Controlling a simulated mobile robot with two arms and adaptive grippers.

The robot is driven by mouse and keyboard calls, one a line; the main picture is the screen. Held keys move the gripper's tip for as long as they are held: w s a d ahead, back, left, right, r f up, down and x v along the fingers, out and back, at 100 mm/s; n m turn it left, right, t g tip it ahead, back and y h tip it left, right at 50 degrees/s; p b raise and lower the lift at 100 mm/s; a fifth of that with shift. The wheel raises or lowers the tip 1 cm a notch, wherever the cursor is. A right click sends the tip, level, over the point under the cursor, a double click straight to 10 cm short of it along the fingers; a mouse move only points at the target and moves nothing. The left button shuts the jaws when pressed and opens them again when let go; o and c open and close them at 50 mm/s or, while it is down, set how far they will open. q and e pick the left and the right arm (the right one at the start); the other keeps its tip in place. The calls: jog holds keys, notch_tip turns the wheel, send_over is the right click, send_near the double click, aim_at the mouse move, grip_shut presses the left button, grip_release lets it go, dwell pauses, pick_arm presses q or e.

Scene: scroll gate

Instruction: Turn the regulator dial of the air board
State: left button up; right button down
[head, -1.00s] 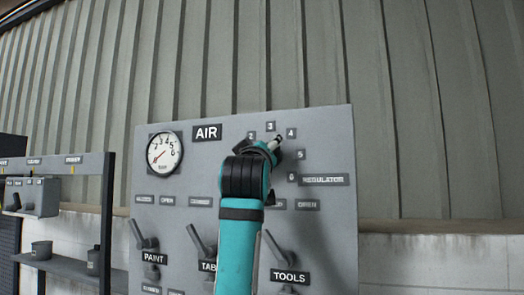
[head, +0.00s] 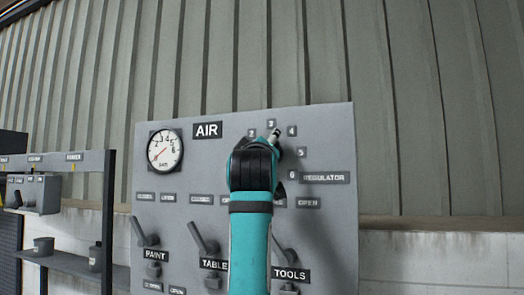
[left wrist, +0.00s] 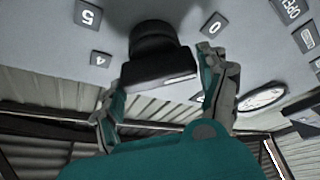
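The grey air board (head: 175,225) stands ahead, with the regulator dial in its upper right part. In the head view my left arm and gripper (head: 275,135) cover the dial; one finger shows near the 3 and 4 marks. In the left wrist view the dark dial knob (left wrist: 155,55) with its broad bar sits between the two spread fingers of my left gripper (left wrist: 162,90). The fingers are open on either side of the bar; I cannot tell whether they touch it. The regulator label (head: 325,177) is right of the dial. My right gripper is not in view.
A round gauge (head: 164,149) is at the board's upper left, its needle pointing lower left. Several levers line the lower board, including the paint lever (head: 144,235) and the tools lever (head: 284,250). A shelf (head: 75,262) stands to the left.

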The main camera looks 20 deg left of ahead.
pick_arm(q)
jog(key=o, duration=0.3)
jog(key=shift+s, duration=0.1)
jog(key=v, duration=0.7)
jog(key=shift+s+f, duration=0.15)
jog(key=shift+s, duration=0.05)
